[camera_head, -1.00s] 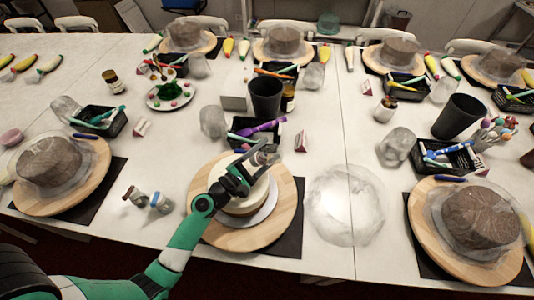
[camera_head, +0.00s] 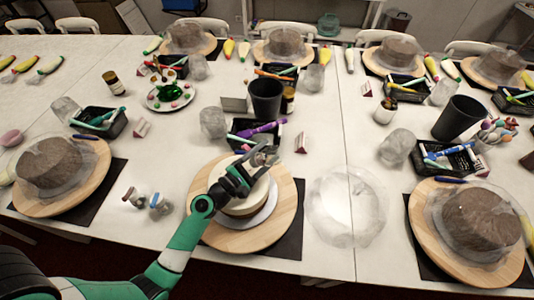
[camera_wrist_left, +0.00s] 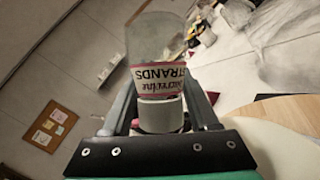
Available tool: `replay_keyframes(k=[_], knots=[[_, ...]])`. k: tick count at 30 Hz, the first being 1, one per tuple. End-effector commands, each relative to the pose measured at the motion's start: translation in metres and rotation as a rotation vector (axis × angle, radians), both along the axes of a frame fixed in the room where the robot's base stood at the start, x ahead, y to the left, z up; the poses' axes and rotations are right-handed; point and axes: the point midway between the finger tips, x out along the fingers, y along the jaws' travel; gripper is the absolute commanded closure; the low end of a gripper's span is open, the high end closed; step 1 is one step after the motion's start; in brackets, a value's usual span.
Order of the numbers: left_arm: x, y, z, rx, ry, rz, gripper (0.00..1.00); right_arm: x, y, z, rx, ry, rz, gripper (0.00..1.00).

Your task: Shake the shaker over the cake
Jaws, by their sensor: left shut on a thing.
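My left gripper (camera_head: 262,158) is above the middle cake and is shut on a shaker. In the left wrist view the shaker is a clear jar (camera_wrist_left: 156,38) with a pink-edged "STRANDS" label (camera_wrist_left: 158,77) and a white end (camera_wrist_left: 160,114), held between the two fingers. In the head view the shaker is small and hard to make out at the fingertips. The cake (camera_head: 236,208) is round, with a pale top, partly hidden by my gripper. It sits on a round wooden turntable (camera_head: 216,235). My right gripper is not in view.
Two small shakers (camera_head: 160,203) stand left of the turntable. A clear plastic cover (camera_head: 345,205) lies to the right. A black tray of pens (camera_head: 250,128) and a dark cup (camera_head: 266,97) are behind. Wrapped brown cakes (camera_head: 50,165) stand on other turntables.

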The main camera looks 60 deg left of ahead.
Motion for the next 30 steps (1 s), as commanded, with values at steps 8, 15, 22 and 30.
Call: replay_keyframes(k=[8, 15, 22, 30], knots=[[0.0, 0.017, -0.004, 0.15, 0.121, 0.001, 1.0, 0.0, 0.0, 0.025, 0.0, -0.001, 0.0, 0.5], [-0.001, 0.006, -0.003, 0.148, 0.121, -0.002, 1.0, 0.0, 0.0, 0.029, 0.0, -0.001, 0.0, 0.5], [-0.005, -0.024, -0.003, 0.148, 0.121, -0.003, 1.0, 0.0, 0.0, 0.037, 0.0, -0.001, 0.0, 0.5], [-0.008, -0.04, -0.004, 0.149, 0.119, 0.002, 1.0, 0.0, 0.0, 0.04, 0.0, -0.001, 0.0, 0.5]])
